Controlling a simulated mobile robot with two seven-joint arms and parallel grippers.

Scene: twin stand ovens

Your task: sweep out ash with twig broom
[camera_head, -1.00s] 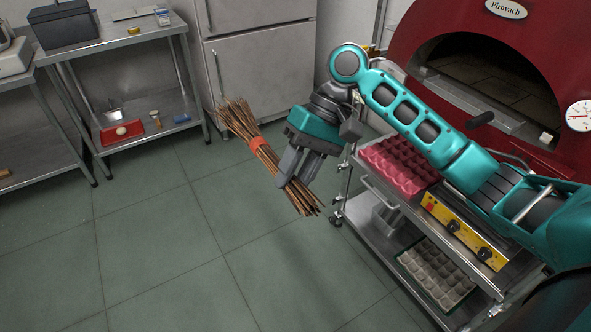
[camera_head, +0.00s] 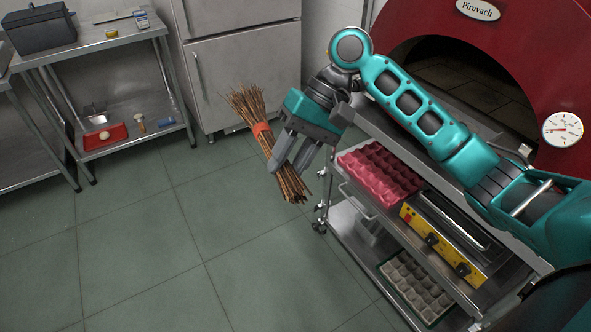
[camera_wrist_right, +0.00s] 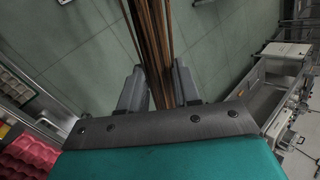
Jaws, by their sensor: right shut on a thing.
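The twig broom (camera_head: 262,130) is a bundle of brown twigs with a red-orange band. My right gripper (camera_head: 284,168) is shut on its lower, thinner end and holds it in the air above the floor, its bushy end up and to the left. In the right wrist view the twigs (camera_wrist_right: 150,40) run between the two fingers (camera_wrist_right: 158,90). The red oven (camera_head: 540,60) at the upper right has a dark open mouth (camera_head: 470,80) with a bare-looking floor; no ash can be made out. My left gripper is not in view.
A steel cart (camera_head: 365,212) beside my right arm carries a red egg tray (camera_head: 378,172), a yellow control panel (camera_head: 440,245) and a grey egg tray (camera_head: 415,285) below. Steel shelves (camera_head: 100,45) and a fridge (camera_head: 245,60) stand behind. The green floor at left is clear.

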